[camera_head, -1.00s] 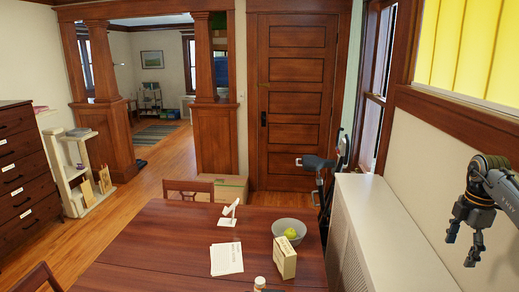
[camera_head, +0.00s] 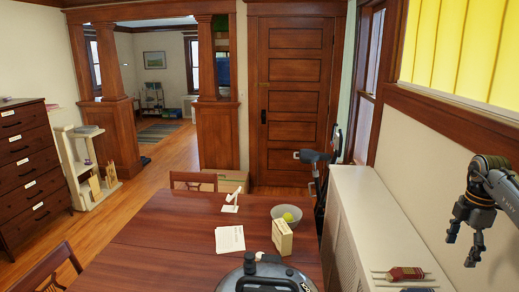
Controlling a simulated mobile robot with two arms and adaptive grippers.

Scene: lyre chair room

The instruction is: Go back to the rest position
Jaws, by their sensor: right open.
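My right gripper (camera_head: 462,249) hangs at the right side of the head view, in front of the pale wall and above the white cabinet (camera_head: 380,225). Its dark fingers point down and stand apart, with nothing between them. My left gripper does not show in this view.
The wooden table (camera_head: 160,240) holds white sheets (camera_head: 230,239), a small white stand (camera_head: 231,203), a grey bowl (camera_head: 286,211) with a green fruit, a yellowish box (camera_head: 282,237) and a dark round lidded object (camera_head: 265,275). A red tool (camera_head: 405,273) lies on the cabinet.

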